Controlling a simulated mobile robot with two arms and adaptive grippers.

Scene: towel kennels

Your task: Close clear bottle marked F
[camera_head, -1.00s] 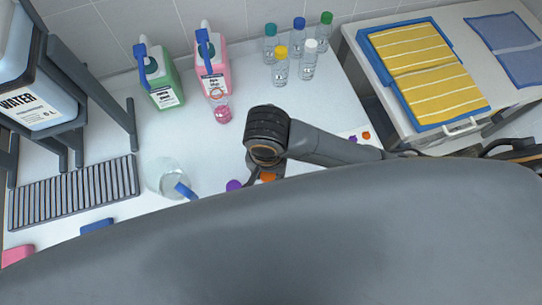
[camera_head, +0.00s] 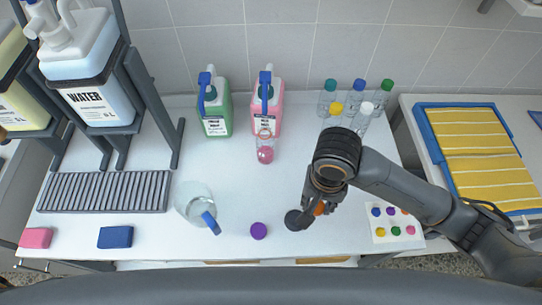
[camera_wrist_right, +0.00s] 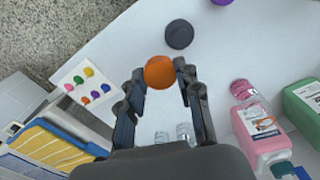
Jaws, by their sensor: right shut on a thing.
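My right gripper (camera_head: 317,203) is shut on an orange cap (camera_head: 320,208), which sits between its fingertips in the right wrist view (camera_wrist_right: 160,72). A small clear bottle (camera_head: 264,150) with pink contents and an orange ring at its neck stands left of the gripper, before the pink jug. Several clear bottles with teal, blue, green, yellow and white caps stand at the back right, among them the yellow-capped one (camera_head: 334,117). I cannot read a letter F on any bottle. A dark cap (camera_head: 297,220) and a purple cap (camera_head: 259,230) lie near the gripper. My left gripper is not in view.
A glass jug (camera_head: 196,203) with a blue handle stands left of centre. A green jug (camera_head: 215,108) and pink jug (camera_head: 267,105) stand at the back. A card with coloured dots (camera_head: 381,234) lies at right. The table middle is clear.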

